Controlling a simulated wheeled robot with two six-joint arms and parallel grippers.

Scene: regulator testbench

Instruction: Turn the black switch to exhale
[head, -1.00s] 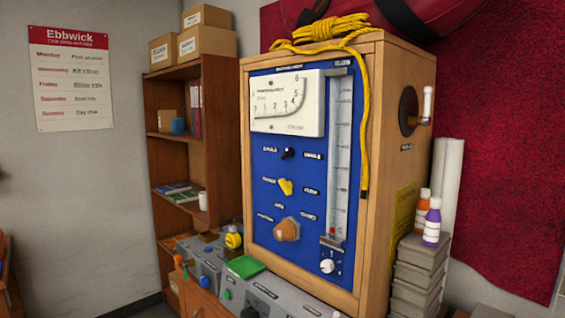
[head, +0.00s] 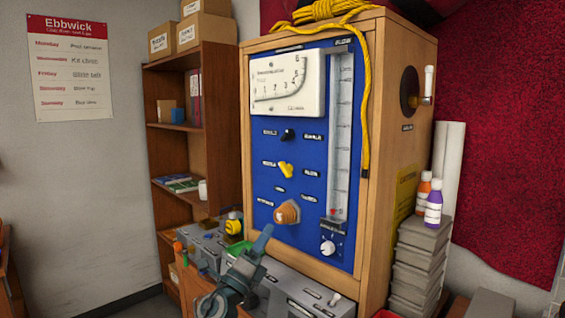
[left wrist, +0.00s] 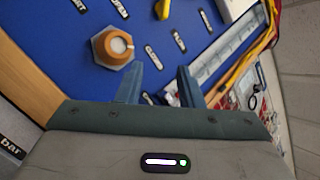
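The black switch (head: 288,134) sits on the blue panel (head: 262,175) of the wooden cabinet, under the white gauge. A small label lies on each side of it, left (head: 270,132) and right (head: 313,136); both are too blurred to read, and the switch's exact pointing is unclear. My left gripper (head: 251,243) is low in front of the panel, below the orange-brown knob (head: 287,212) and well below the switch. In the left wrist view its two blue-grey fingers (left wrist: 158,76) are apart with nothing between them. The switch cannot be made out there. My right gripper is not in view.
A yellow knob (head: 286,170) lies between switch and orange-brown knob. A clear flow tube (head: 341,140) stands at the panel's right, with a white dial (head: 327,248) below. Yellow rope (head: 366,110) hangs down the right edge. Grey control boxes (head: 285,285) stand in front below.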

